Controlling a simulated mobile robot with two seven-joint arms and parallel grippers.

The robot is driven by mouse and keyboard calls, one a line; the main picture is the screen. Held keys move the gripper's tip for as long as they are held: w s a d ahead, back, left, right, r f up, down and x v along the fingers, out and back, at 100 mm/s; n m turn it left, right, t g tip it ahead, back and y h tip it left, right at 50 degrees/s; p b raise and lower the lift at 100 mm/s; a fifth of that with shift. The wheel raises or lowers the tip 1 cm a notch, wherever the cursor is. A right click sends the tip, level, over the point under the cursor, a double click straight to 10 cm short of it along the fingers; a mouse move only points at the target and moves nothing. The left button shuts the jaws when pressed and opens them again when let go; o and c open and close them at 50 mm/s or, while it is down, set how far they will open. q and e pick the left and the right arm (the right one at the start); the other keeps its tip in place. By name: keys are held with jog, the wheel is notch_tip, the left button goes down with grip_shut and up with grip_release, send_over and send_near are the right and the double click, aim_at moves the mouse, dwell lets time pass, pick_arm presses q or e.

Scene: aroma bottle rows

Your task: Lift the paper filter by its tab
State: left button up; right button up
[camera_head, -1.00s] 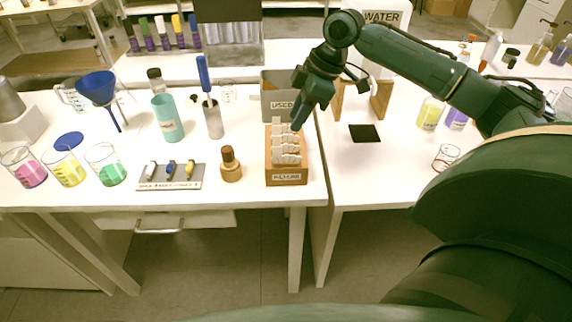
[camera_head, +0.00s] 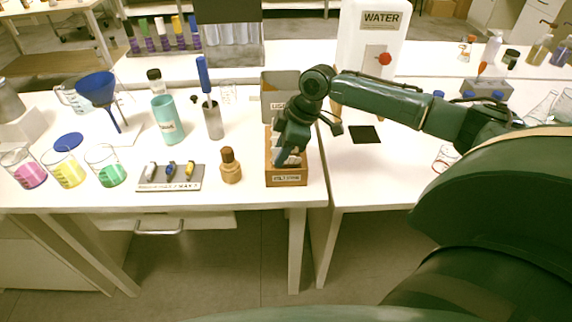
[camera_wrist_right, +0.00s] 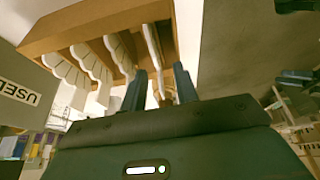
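The wooden filter box (camera_head: 287,179) stands near the front right edge of the left table, with a label on its front. In the right wrist view the box (camera_wrist_right: 100,18) holds several white paper filters (camera_wrist_right: 88,62) in a row. One paper filter (camera_wrist_right: 153,48) lines up with the gap between my right gripper's fingers. My right gripper (camera_head: 279,160) points down into the box in the head view and hides most of the filters. In the wrist view its two fingers (camera_wrist_right: 159,84) are apart, one on each side of that filter; contact is not clear. My left gripper is not in view.
A grey "USED" bin (camera_head: 279,92) stands right behind the box. A white water container (camera_head: 366,45) stands behind my right arm.

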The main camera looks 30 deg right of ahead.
jog(key=shift+c, duration=0.2)
grip_shut()
jog(key=shift+r, duration=0.1)
